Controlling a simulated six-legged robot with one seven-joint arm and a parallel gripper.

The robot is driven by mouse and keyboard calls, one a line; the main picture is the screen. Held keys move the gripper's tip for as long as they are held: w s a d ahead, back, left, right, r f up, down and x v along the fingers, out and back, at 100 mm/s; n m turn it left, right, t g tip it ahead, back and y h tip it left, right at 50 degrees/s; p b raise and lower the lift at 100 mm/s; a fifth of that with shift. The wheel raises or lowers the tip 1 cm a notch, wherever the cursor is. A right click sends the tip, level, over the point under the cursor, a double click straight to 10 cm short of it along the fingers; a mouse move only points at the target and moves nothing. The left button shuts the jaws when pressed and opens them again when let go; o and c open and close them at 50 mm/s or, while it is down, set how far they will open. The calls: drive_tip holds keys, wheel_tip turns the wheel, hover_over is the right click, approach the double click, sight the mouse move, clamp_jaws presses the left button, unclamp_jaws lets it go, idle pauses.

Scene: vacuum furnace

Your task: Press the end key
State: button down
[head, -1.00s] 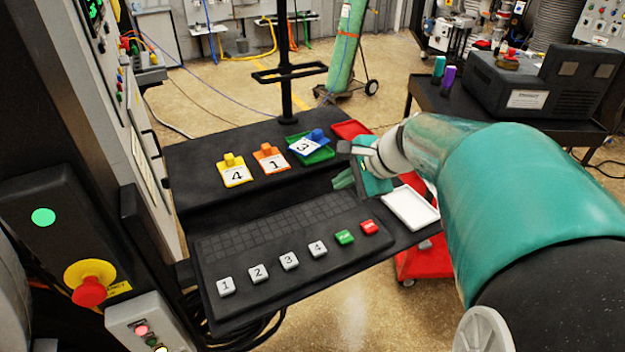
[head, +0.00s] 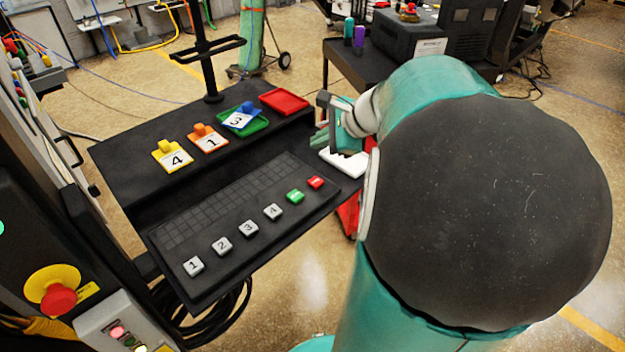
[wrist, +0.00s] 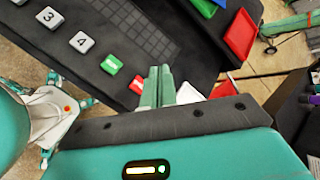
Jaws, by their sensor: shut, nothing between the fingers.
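The keyboard (head: 190,225) holds a row of grey keys marked 1 to 4, then a green key (head: 295,196) and a red key (head: 316,182) at its right end. I cannot read the small labels on the two coloured keys. In the wrist view, the green key (wrist: 112,64) is clear and the red key (wrist: 137,84) is partly hidden by my gripper's fingers. My gripper (head: 318,140) is shut and empty, beyond the red key in the head view and apart from it. The shut fingers also show in the wrist view (wrist: 160,82).
A white tray (head: 345,166) lies right of the keyboard, partly behind my gripper.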

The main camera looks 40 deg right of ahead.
sight(320, 182)
drive_tip(key=shift+d+f, duration=0.15)
drive_tip(key=shift+f, duration=4.3)
drive_tip(key=shift+f, duration=0.45)
drive_tip(key=shift+f, duration=0.45)
drive_tip(key=shift+r, duration=0.9)
